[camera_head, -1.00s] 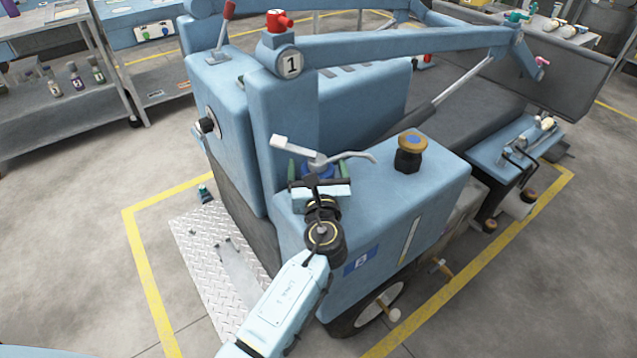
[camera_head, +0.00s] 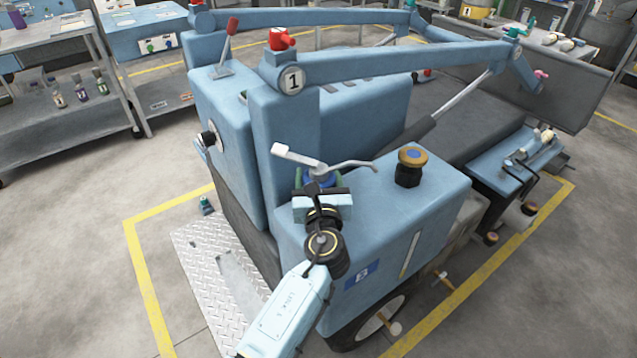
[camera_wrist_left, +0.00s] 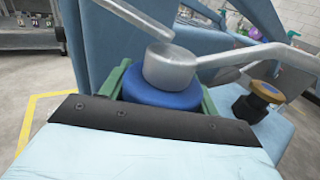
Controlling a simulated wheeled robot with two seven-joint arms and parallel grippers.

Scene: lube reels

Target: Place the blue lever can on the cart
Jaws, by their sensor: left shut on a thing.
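The blue lever can (camera_head: 322,177) has a blue body, a grey metal top, a lever and a long thin spout. My left gripper (camera_head: 320,185) is shut on it, above the near corner of the blue machine. In the left wrist view the can (camera_wrist_left: 165,97) sits upright between the green fingers. Its base is hidden, so I cannot tell whether it touches the machine top. A grey shelved cart (camera_head: 40,42) with a caster stands at the far left. My right gripper is not in view.
The large blue machine (camera_head: 375,220) fills the middle, with a black, yellow-topped knob (camera_head: 411,166) right of the can. Its raised blue arm (camera_head: 390,62) spans behind. Several bottles (camera_head: 80,90) stand on the cart's lower shelf.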

